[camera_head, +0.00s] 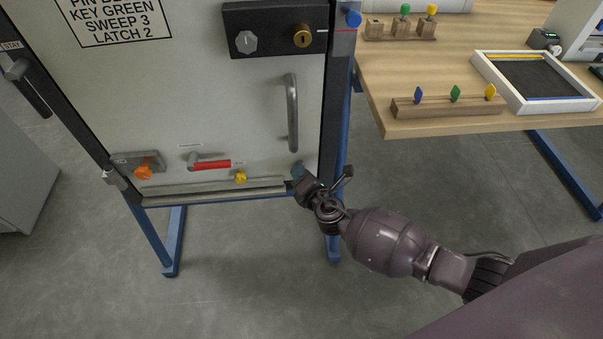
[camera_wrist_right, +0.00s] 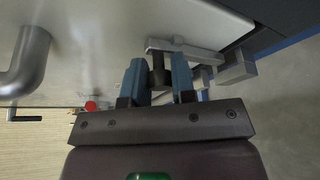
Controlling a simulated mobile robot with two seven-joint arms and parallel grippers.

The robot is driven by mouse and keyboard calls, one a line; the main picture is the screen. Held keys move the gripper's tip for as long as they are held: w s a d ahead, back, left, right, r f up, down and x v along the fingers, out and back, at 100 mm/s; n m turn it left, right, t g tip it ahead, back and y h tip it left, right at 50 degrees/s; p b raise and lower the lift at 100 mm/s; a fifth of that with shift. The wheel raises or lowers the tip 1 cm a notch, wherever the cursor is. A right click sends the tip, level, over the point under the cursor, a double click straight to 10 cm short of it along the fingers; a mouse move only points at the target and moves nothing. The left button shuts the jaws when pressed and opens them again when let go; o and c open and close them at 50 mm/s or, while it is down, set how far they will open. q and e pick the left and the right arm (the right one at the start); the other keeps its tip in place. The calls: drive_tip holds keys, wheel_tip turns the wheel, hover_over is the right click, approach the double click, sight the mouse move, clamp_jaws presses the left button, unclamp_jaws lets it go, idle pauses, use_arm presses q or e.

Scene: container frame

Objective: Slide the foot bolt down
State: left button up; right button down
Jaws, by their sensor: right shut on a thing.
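My right gripper (camera_head: 299,178) is at the lower right corner of the white door (camera_head: 225,110). In the right wrist view its two blue fingers (camera_wrist_right: 158,78) are on either side of the dark knob (camera_wrist_right: 158,65) of the foot bolt, and they are shut on it. The grey bolt bar (camera_wrist_right: 185,48) runs to the right past the fingers toward a grey block (camera_wrist_right: 236,66) near the door's edge. In the head view the gripper hides most of the foot bolt. My left gripper is not in view.
The door also carries a vertical handle (camera_head: 292,112), a red lever (camera_head: 211,164), a yellow knob (camera_head: 240,177), an orange knob (camera_head: 144,172) and a dark lock plate (camera_head: 270,30). A wooden table (camera_head: 400,75) stands to the right. The floor below the door is clear.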

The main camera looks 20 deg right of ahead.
wheel_tip(320, 180, down, 3)
drive_tip(key=shift+b, duration=0.95)
drive_tip(key=c, duration=0.9)
unclamp_jaws()
drive_tip(key=shift+f, duration=0.1)
drive_tip(key=shift+c, duration=0.2)
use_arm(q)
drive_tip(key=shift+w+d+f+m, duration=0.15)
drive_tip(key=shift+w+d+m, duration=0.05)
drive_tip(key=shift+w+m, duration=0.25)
use_arm(e)
drive_tip(key=shift+a, duration=0.1)
use_arm(q)
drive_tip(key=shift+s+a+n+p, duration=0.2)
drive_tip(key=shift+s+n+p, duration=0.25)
drive_tip(key=shift+p, duration=0.5)
use_arm(e)
drive_tip(key=v, duration=1)
drive_tip(key=shift+s+r, duration=0.2)
drive_tip(key=shift+s, duration=0.15)
